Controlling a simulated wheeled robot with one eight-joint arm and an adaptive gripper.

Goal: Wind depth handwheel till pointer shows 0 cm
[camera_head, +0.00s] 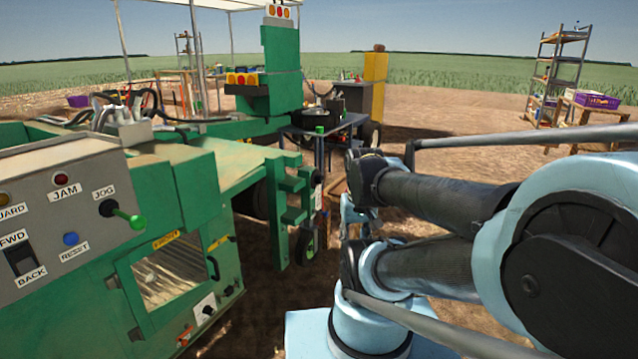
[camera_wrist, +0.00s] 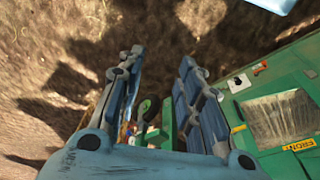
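A dark round disc (camera_head: 309,118), which looks like the handwheel, sits atop a post with a small green knob (camera_head: 320,130) beside it. A narrow pale scale strip (camera_head: 318,196) shows lower on the post; its pointer and figures are too small to read. My gripper (camera_wrist: 162,58) has its two blue-grey fingers spread apart, with nothing held between the tips. A dark rounded part with green pieces (camera_wrist: 152,132) shows between the fingers nearer their base; I cannot tell whether they touch it. In the head view the gripper is mostly hidden by my arm.
The green machine (camera_head: 215,200) stands left, with a control panel (camera_head: 70,215) and a window (camera_head: 175,268). A small black-tyred wheel (camera_head: 306,245) stands below the post. A shelf rack (camera_head: 560,65) stands far right. Bare soil lies between.

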